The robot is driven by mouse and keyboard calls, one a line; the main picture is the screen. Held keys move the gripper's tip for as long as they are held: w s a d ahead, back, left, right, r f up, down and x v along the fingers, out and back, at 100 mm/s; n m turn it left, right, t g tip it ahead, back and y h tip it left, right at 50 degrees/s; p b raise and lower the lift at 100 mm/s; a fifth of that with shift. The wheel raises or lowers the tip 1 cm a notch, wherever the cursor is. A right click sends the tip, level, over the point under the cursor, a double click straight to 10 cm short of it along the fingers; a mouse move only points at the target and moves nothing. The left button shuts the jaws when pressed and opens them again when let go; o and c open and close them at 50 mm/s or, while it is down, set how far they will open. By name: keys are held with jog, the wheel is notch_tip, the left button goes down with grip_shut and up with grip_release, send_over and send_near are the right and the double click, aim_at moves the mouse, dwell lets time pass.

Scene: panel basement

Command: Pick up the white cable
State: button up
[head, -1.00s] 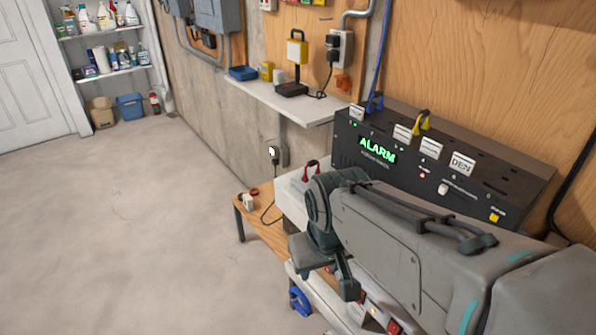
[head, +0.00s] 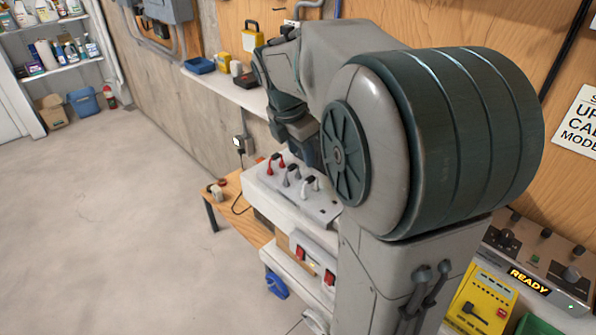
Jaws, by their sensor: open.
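A white cable (head: 311,184) forms a short loop with its ends on the top of a white panel box (head: 263,184). It stands at the right of a grey and a red cable on the same box. My gripper (head: 308,156) points down just behind and above the box, beyond the white cable in the picture. It is open and holds nothing that I can see. My own arm hides part of the gripper and the right end of the box.
A red cable (head: 276,162) and a grey cable (head: 291,175) stand close beside the white one. A wall shelf (head: 235,92) with small items is behind. A wooden bench (head: 240,215) is at left. A READY console (head: 535,260) is at right. The floor at left is clear.

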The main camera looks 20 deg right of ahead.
aim_at(310, 177)
jog(key=shift+n, duration=0.7)
jog(key=x, duration=0.9)
jog(key=w+d+x, duration=0.1)
jog(key=x, duration=0.3)
jog(key=shift+f+p, duration=0.2)
jog(key=shift+p, duration=0.1)
grip_shut()
